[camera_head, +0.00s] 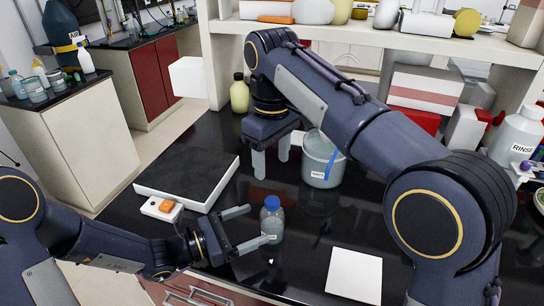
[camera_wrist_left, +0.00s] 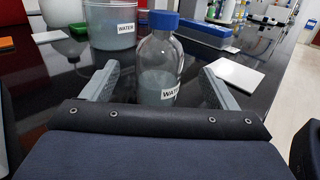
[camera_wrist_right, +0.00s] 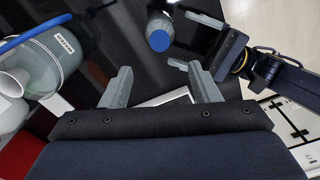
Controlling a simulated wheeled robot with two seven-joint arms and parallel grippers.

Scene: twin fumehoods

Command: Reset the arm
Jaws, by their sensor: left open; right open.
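My left gripper (camera_head: 244,228) is low over the black bench, open, with its fingers either side of a blue-capped glass bottle (camera_head: 271,222). In the left wrist view the bottle (camera_wrist_left: 158,65) stands upright between the fingers, labelled WATER, with gaps beside it. My right gripper (camera_head: 271,162) is open and empty, pointing down above the bench, beside a large clear container (camera_head: 322,160). The right wrist view shows the bottle's blue cap (camera_wrist_right: 159,40), my left gripper (camera_wrist_right: 181,40) and the container (camera_wrist_right: 55,60) with a blue tube at the left.
A black-topped plate (camera_head: 190,175) and a small white device with an orange top (camera_head: 162,208) lie at the left. A white square tile (camera_head: 354,276) lies at the front right. A yellowish bottle (camera_head: 239,95) stands behind my right gripper. A rinse bottle (camera_head: 517,135) is at far right.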

